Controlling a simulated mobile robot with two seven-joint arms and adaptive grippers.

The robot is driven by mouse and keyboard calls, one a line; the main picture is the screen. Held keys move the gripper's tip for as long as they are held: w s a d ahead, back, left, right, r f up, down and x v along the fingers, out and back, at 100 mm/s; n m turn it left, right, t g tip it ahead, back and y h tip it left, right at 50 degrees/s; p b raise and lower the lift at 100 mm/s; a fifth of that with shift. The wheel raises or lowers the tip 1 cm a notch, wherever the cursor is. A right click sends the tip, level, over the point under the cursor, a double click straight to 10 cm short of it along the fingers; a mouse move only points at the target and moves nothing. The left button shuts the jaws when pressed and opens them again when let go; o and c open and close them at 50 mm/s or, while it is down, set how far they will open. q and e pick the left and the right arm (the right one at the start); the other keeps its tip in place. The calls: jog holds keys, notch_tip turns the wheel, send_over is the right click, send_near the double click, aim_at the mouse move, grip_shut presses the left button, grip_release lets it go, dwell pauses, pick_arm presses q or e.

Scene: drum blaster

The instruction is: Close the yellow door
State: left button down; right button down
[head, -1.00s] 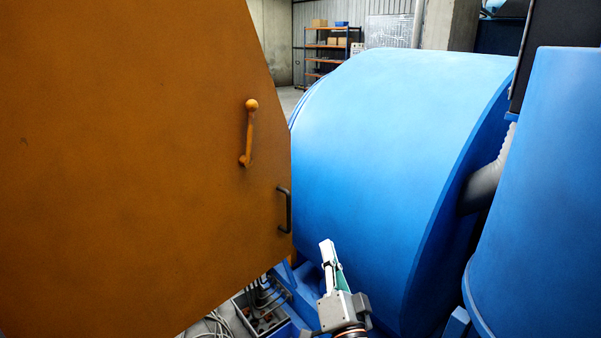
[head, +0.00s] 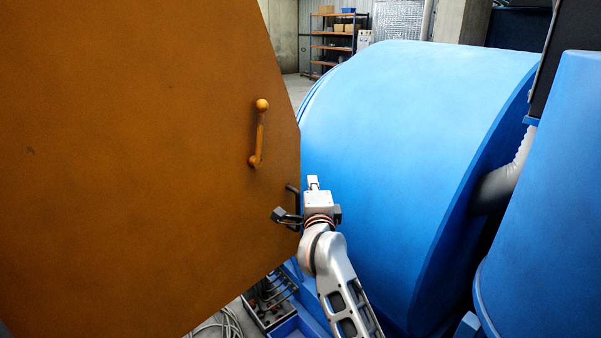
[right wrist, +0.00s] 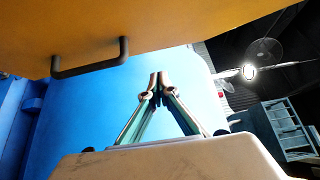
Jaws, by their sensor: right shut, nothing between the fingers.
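The yellow door (head: 140,150), orange-yellow, stands open and fills the left of the head view. A yellow lever handle (head: 259,135) sits near its right edge. A dark pull handle lower on that edge is partly hidden by my right gripper (head: 313,182), which is at the door's edge in front of the blue drum. In the right wrist view the door (right wrist: 180,22) spans the top, with the dark pull handle (right wrist: 90,62) at upper left. My right gripper (right wrist: 158,82) is shut and empty there, its fingertips below the door and apart from the handle. My left gripper is out of view.
The large blue drum (head: 410,150) fills the middle right, with a grey pipe (head: 500,185) on its right. A box of parts and loose cables (head: 228,322) lie on the floor below the door. Shelves (head: 333,45) stand far behind.

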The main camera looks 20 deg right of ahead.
aim_at(300, 165)
jog(key=shift+w+a, duration=0.25)
jog(key=shift+w, duration=1.55)
jog(key=shift+w+a, duration=0.2)
jog(key=shift+w, duration=1.6)
